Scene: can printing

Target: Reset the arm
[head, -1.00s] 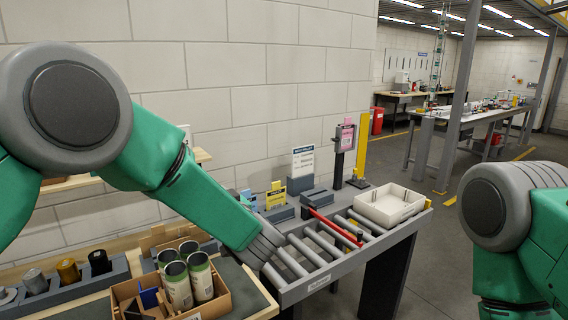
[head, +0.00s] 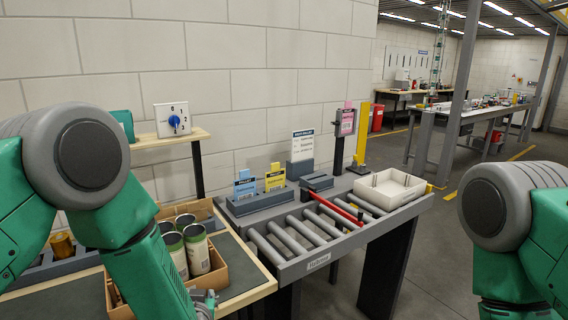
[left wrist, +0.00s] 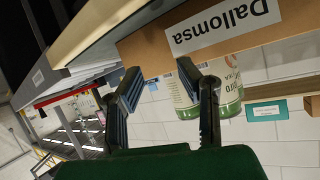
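My left arm comes in from the left in the head view, folded down at the lower left. Its gripper (head: 207,302) is mostly hidden at the bottom edge there. In the left wrist view, the left gripper (left wrist: 160,68) is open with nothing between its fingers. A brown box (left wrist: 150,48) with a white label is just beyond the fingertips. Printed cans (head: 197,250) stand in the box, and one can (left wrist: 228,88) shows behind the right finger. My right arm shows only its upper part at the right of the head view; its gripper is out of view.
A roller conveyor (head: 317,261) with a red bar and a white tray (head: 390,200) stands right of the box. Blue and yellow cards (head: 274,181) stand behind it. A dial box (head: 172,119) sits on a wall shelf (head: 160,142). The floor at right is open.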

